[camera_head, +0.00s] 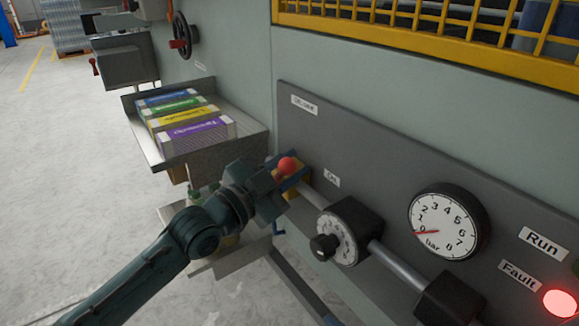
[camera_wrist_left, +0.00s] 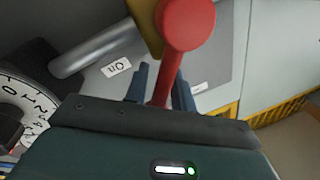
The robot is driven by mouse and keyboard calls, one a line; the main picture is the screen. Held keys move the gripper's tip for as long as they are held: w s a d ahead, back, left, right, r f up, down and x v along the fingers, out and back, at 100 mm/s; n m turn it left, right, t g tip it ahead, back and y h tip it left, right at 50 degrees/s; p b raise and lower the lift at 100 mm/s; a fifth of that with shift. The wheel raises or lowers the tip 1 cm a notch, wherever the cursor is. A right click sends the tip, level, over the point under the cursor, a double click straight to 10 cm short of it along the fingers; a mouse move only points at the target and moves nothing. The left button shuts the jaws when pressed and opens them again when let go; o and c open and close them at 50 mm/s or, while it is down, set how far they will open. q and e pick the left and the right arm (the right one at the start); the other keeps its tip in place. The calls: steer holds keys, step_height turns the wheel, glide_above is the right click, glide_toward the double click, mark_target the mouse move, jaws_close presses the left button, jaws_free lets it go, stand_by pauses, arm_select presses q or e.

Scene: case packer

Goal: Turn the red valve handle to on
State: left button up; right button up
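The red valve handle shows its round knob (camera_head: 287,166) at the left end of the pipe on the grey panel. In the left wrist view the handle (camera_wrist_left: 186,26) comes down between the two fingers of my left gripper (camera_wrist_left: 160,92). A finger lies close along each side of its shaft; whether they press on it is unclear. In the head view my left gripper (camera_head: 277,182) is at the handle and partly hides the valve. The "On" label (camera_wrist_left: 116,67) is beside the pipe in the wrist view. My right gripper is not in view.
The pipe (camera_head: 390,264) runs right through a black-knobbed dial unit (camera_head: 349,228). A pressure gauge (camera_head: 447,222) reads about 0 bar. A red lamp (camera_head: 560,302) glows by the "Fault" label. A metal tray (camera_head: 212,148) with several coloured boxes stands left of the panel.

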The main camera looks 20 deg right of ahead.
arm_select(q)
steer(key=shift+o, duration=0.8)
steer(key=v, duration=1.3)
steer(key=shift+p, duration=0.35)
